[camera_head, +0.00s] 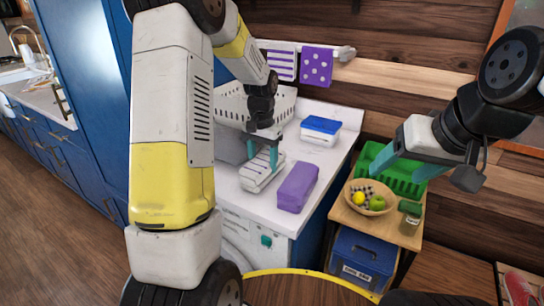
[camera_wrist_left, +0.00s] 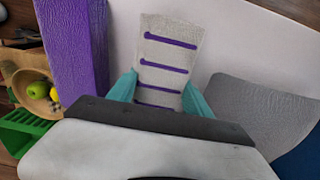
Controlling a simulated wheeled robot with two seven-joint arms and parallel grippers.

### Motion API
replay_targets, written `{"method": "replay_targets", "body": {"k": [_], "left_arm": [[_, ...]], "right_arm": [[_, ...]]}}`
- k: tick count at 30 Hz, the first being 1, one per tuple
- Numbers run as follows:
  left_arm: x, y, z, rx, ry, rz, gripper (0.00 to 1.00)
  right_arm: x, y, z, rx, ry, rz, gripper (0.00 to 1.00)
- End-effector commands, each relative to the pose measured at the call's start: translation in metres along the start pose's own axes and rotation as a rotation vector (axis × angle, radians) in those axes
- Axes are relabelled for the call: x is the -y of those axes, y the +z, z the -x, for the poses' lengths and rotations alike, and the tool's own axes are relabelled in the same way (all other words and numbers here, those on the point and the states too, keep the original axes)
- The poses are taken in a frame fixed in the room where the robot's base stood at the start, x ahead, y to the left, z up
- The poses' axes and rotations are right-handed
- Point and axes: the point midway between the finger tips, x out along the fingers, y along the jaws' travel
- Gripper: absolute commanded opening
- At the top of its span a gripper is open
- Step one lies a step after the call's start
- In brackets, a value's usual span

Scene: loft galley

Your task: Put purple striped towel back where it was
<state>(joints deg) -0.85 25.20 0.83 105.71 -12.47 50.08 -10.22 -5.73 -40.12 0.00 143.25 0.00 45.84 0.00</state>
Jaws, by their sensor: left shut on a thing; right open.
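A folded white towel with purple stripes (camera_head: 259,176) is at the white counter, between the teal fingers of my left gripper (camera_head: 263,160), which is shut on it. In the left wrist view the striped towel (camera_wrist_left: 168,60) lies flat-sided between both fingers; I cannot tell whether it is clear of the counter. A plain purple folded towel (camera_head: 297,187) lies just right of it. A white hanging towel with purple stripes (camera_head: 281,66) and a purple dotted one (camera_head: 316,68) hang at the wall rail (camera_head: 345,53). My right gripper (camera_head: 396,176) is open and empty above the side table.
A white perforated basket (camera_head: 232,104) stands behind my left gripper. A blue-lidded box (camera_head: 320,129) is at the counter's back. The wooden side table (camera_head: 385,225) holds a fruit bowl (camera_head: 377,205), a jar (camera_head: 410,222) and a green crate (camera_head: 400,182). The counter's front right is clear.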

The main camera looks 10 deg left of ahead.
Motion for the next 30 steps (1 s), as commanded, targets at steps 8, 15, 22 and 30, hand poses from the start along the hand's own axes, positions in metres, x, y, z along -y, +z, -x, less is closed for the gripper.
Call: {"method": "replay_targets", "body": {"k": [8,15,22,30], "left_arm": [[0.0,0.0,-0.009,-0.001,0.0,0.0,0.26],[0.0,0.0,-0.013,0.0,0.0,0.0,0.72],[0.0,0.0,-0.012,0.0,0.0,0.0,0.8],[0.0,0.0,-0.001,-0.002,0.0,0.0,0.8]], "right_arm": [[0.0,0.0,0.0,0.0,0.0,0.0,0.67],[0.0,0.0,0.0,0.0,0.0,0.0,0.67],[0.0,0.0,0.0,0.0,0.0,0.0,0.67],[0.0,0.0,0.0,0.0,0.0,0.0,0.67]]}}
